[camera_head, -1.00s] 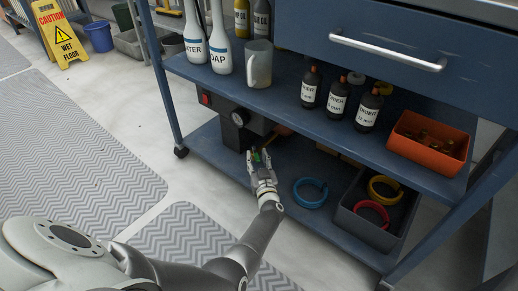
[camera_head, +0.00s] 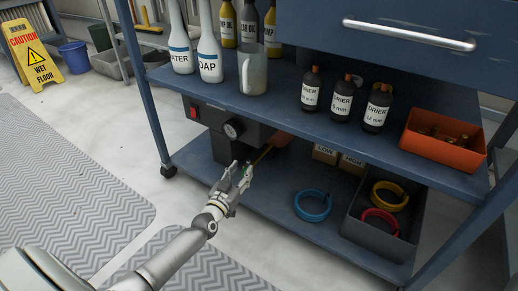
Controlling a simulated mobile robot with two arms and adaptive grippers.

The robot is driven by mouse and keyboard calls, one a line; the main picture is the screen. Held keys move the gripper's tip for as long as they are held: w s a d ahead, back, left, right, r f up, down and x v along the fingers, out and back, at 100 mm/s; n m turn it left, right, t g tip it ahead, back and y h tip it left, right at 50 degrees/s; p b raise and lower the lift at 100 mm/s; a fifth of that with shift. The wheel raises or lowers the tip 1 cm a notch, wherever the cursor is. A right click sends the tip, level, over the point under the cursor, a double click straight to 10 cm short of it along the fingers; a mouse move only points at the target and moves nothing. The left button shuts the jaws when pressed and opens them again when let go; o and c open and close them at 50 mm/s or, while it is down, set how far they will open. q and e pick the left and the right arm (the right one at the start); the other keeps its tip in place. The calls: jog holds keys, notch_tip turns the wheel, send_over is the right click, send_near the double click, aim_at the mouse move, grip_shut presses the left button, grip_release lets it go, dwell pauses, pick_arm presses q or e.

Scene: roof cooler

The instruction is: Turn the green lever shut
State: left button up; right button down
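A black machine with a round gauge (camera_head: 232,129) and a red switch stands on the lower shelf of the blue cart. A small green part, probably the green lever (camera_head: 246,170), shows at my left gripper (camera_head: 240,173), low in front of the machine. The fingers of my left gripper look apart, with the green part close to the tips. I cannot tell whether they touch it. The lever's base and its angle are hidden or too small to make out. My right gripper is not in view.
Blue (camera_head: 313,206), yellow and red hose coils lie at the right of the lower shelf, the last two in a dark bin (camera_head: 362,233). Bottles, a jug (camera_head: 252,70) and an orange tray (camera_head: 440,153) stand on the shelf above, close over the gripper.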

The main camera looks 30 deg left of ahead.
pick_arm(q)
jog(key=shift+a+f+m+h+b, duration=0.25)
jog(key=shift+m+h+b, duration=0.15)
jog(key=shift+h+b, duration=0.35)
jog(key=s+r+p, duration=0.1)
jog(key=s+p, duration=0.6)
jog(key=s, duration=0.4)
jog(key=s+d+r+t+h+p, duration=0.1)
jog(key=d+r+t+p, duration=0.1)
jog(key=d+r, duration=0.3)
jog(key=s+d+r+t+h+p, duration=0.1)
jog(key=d+r, duration=0.5)
jog(key=r, duration=0.8)
jog(key=s+d+r+t+h+p, duration=0.1)
jog(key=d+r+t+h+p, duration=0.1)
jog(key=r, duration=0.8)
jog(key=d+t+p, duration=0.1)
jog(key=d+p, duration=0.1)
jog(key=d, duration=0.1)
jog(key=shift+s+d+r+m+t+p, duration=0.15)
jog(key=shift+s+d+m+t+p, duration=0.15)
jog(key=shift+s+m+p, duration=0.1)
